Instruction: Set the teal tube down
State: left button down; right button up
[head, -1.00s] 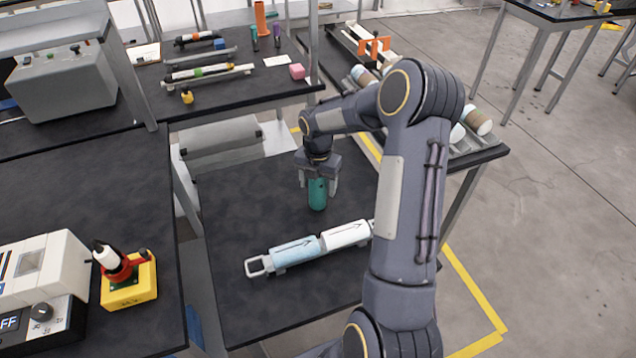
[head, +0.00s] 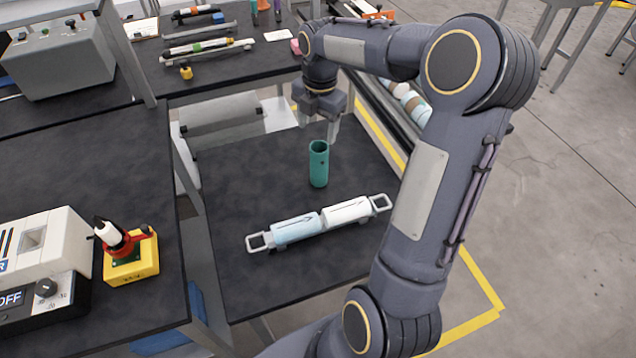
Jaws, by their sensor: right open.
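The teal tube (head: 319,165) stands upright on the dark table (head: 240,175), its open top facing up. My right gripper (head: 318,126) is above the tube, fingers pointing down and apart, holding nothing. Its fingertips look a little clear of the tube's top. My left gripper is not in the head view.
A grey cradle with a light blue roll (head: 296,229) and a white roll (head: 347,211) lies in front of the tube. A yellow block with a red-and-black device (head: 130,262) stands on the left bench.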

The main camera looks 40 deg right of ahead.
jog(key=s+a+r+m+t+y, duration=0.1)
jog(key=s+a+r+m+t, duration=0.3)
jog(key=s+a+m, duration=0.6)
jog(key=s+a+f+m+y, duration=0.1)
jog(key=s+a+m, duration=0.2)
jog(key=s+m, duration=0.3)
jog(key=s+a+f+m+t+y, duration=0.1)
jog(key=s+a+m, duration=0.3)
jog(key=s+m, duration=0.2)
jog(key=shift+m+y, duration=0.3)
jog(key=shift+a, duration=0.1)
